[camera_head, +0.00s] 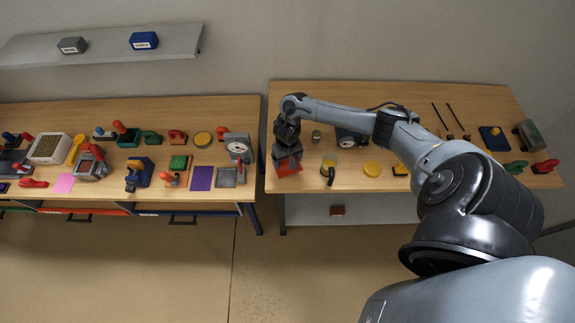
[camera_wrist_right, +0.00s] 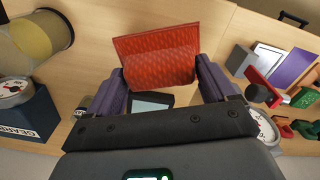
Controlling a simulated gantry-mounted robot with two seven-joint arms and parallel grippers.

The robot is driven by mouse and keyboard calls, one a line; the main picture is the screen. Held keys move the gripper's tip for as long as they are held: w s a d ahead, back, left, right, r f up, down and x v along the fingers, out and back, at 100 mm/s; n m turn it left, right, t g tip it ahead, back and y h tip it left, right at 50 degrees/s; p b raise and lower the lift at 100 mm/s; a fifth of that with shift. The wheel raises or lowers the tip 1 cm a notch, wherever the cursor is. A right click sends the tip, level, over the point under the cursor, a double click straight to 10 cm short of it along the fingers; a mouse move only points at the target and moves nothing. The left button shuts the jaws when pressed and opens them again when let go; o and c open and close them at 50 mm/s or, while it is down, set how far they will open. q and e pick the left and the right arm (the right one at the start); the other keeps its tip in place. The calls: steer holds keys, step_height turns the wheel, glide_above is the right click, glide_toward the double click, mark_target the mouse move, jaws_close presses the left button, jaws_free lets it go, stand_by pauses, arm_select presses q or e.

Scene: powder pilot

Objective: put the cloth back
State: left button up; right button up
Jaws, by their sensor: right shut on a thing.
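A red textured cloth (camera_wrist_right: 160,52) hangs between the two fingers of my right gripper (camera_wrist_right: 163,80) in the right wrist view. In the head view, my right gripper (camera_head: 287,157) is near the left end of the right table, with the red cloth (camera_head: 288,170) showing below it. The gripper is shut on the cloth. Whether the cloth touches the table is hard to tell. My left gripper is not in view.
A gap separates the left table (camera_head: 150,108) from the right table (camera_head: 405,92). Near the gripper stand a jar with yellow contents (camera_head: 329,167) and a blue dial device (camera_head: 345,137). A dial scale (camera_head: 240,148) stands at the left table's right end. The left table is crowded.

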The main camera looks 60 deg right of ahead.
steer(key=shift+f, duration=2)
steer(key=shift+f, duration=0.1)
steer(key=o, duration=0.8)
steer(key=shift+c, duration=0.2)
